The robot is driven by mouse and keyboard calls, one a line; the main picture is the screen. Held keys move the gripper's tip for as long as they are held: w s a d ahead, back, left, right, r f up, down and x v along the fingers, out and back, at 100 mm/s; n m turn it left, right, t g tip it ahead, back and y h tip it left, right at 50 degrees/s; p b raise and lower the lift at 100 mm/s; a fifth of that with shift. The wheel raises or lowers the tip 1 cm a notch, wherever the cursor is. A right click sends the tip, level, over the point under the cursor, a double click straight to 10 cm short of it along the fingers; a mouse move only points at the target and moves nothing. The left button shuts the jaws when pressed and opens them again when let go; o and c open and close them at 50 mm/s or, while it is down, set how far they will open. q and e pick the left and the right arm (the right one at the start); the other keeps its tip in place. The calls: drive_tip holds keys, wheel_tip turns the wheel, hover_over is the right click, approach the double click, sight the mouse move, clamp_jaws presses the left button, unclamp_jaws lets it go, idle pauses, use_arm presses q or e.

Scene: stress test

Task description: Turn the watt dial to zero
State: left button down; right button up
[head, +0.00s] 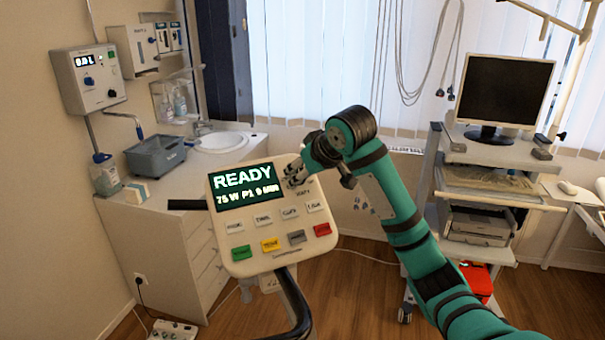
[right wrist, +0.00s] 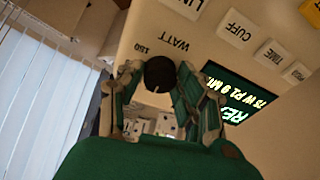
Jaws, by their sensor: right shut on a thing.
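The console (head: 262,236) is a cream panel on a dark post in the middle of the head view. Its green display (head: 243,186) reads READY and 75 W P1. The watt dial (right wrist: 160,73) is a small black knob between the fingers in the right wrist view, next to the printed word WATT and a scale number. A pale mark shows on its lower edge. My right gripper (head: 291,181) reaches the console's upper right corner and hides the dial in the head view. It also shows in the right wrist view (right wrist: 158,80), shut on the dial. My left gripper is not visible.
Several labelled buttons (head: 270,244) sit below the display. A counter with a sink (head: 222,143) and a grey basin (head: 155,156) is on the left. A cart with a monitor (head: 503,92) and printer (head: 478,222) stands at right. Open wooden floor lies around the console.

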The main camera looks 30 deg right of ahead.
drive_tip(key=shift+c, duration=1.3)
drive_tip(key=shift+n, duration=0.3)
